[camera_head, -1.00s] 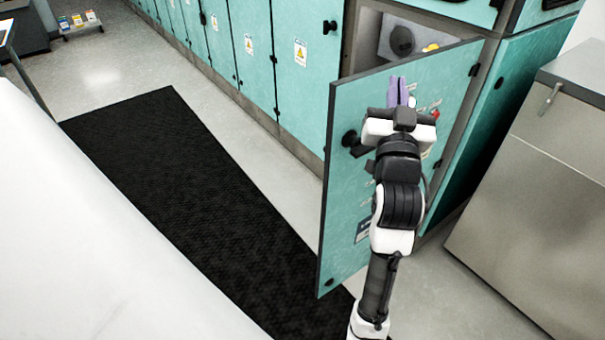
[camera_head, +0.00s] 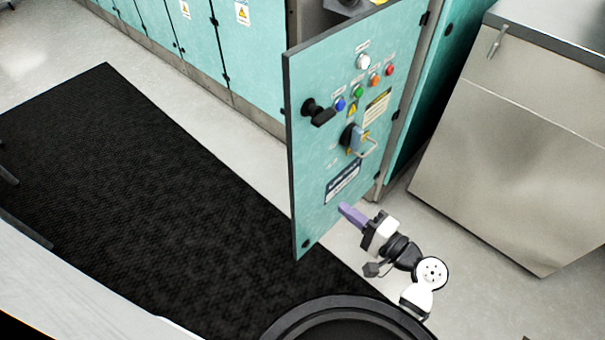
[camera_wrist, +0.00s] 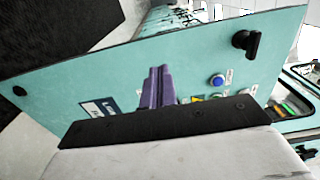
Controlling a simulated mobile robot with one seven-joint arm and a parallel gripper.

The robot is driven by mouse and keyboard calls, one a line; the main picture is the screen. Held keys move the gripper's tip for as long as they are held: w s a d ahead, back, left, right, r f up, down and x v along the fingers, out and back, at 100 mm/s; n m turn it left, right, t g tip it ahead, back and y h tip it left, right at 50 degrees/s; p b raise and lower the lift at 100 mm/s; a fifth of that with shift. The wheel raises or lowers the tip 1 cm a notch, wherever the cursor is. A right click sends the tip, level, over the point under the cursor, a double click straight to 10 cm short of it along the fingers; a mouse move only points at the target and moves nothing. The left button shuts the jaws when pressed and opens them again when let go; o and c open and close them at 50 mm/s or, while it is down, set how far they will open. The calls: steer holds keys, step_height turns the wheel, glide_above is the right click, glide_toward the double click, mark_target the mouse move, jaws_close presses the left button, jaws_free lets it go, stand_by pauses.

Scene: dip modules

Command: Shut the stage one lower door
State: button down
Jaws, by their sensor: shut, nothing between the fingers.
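The teal stage one lower door (camera_head: 330,150) stands swung open from its cabinet, hinged on its right side in the head view. Its outer face carries a black handle (camera_head: 318,112), a lever switch (camera_head: 357,140), coloured buttons and labels. In the wrist view the door (camera_wrist: 190,65) lies across the picture, with its black handle (camera_wrist: 246,42) at upper right. My gripper (camera_head: 346,210) is shut and empty, with purple fingers pointing at the lower part of the door's outer face. The fingers (camera_wrist: 157,85) look close to the door; I cannot tell whether they touch it.
A row of teal cabinets (camera_head: 240,60) runs to the upper left. A steel cabinet (camera_head: 520,150) stands to the right of the door. A black mat (camera_head: 130,190) covers the floor at left. Bare floor lies between the door and the steel cabinet.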

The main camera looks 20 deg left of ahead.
mark_target(296, 172)
steer(key=p+x, duration=0.3)
steer(key=x, duration=1)
steer(key=shift+a+r+p, duration=0.1)
steer(key=shift+a+p, duration=0.2)
steer(key=shift+a, duration=0.15)
